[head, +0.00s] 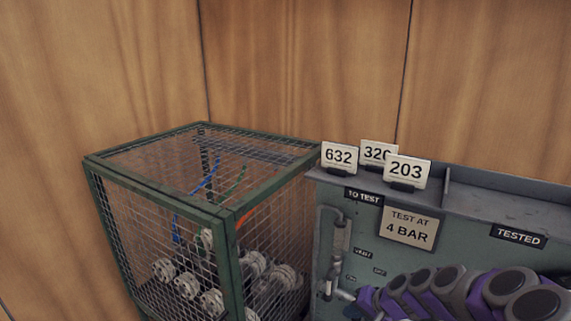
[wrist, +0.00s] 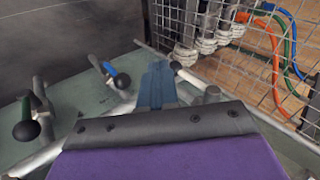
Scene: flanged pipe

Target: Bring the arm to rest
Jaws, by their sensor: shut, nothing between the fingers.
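My arm (head: 450,292), purple with dark grey joints, reaches across the lower right of the head view, in front of the grey-green test bench (head: 358,262). In the wrist view my gripper (wrist: 158,70) shows as blue fingers, shut and empty, above the green panel of the bench. A valve with a blue-tipped lever (wrist: 120,80) is left of the fingers. A valve with a dark green-black handle (wrist: 27,128) is further left. The fingers look apart from both valves. In the head view the gripper is hidden behind the arm or too small to make out.
A green mesh cage (head: 205,215) with flanged pipe pieces and coloured hoses stands left of the bench, close to the gripper. Number cards 632 (head: 338,156), 320 (head: 377,152) and 203 (head: 407,171) stand on the bench's top ledge. The ledge under TESTED (head: 518,236) looks empty.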

